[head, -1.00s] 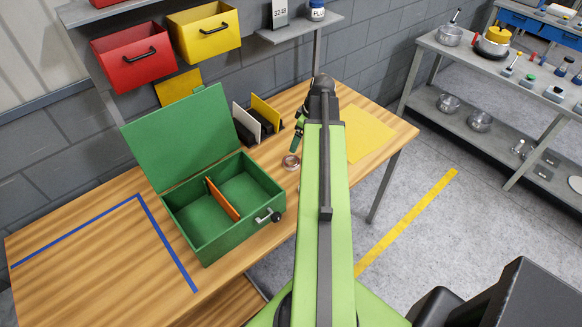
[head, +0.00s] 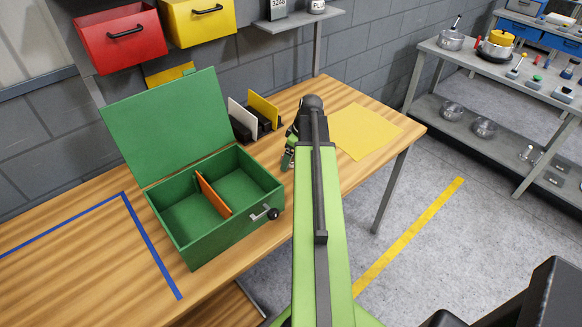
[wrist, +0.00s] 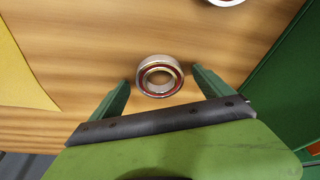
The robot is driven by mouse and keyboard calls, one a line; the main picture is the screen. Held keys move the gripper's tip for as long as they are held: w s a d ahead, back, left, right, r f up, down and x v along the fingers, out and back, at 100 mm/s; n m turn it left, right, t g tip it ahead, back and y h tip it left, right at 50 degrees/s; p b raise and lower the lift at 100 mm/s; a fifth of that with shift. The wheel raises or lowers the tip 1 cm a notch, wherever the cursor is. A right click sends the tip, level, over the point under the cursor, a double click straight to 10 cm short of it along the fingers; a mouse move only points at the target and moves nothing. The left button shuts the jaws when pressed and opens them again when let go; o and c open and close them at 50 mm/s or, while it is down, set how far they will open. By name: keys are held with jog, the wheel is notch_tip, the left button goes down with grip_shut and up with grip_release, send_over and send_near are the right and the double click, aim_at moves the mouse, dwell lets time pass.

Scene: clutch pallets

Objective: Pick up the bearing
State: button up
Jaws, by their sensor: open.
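The bearing (wrist: 146,86), a silver ring with a red inner band, lies flat on the wooden table in the wrist view. My gripper (wrist: 161,79) is open, with one green finger on each side of the bearing. The bearing is at the fingertips, and gaps show on both sides; I cannot tell how high the fingers are above the table. In the head view my gripper (head: 288,160) is low over the table, right of the green box, and the bearing is hidden.
The green box (head: 228,231) stands left of my gripper with its lid open and an orange divider inside. A yellow sheet (head: 366,131) lies to the right. A card holder (head: 243,126) stands behind. Part of a white round thing (wrist: 227,1) shows at the wrist view's top edge.

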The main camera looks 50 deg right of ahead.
jog(key=c, duration=1.8)
jog(key=shift+r+p, duration=0.15)
jog(key=shift+p, duration=0.15)
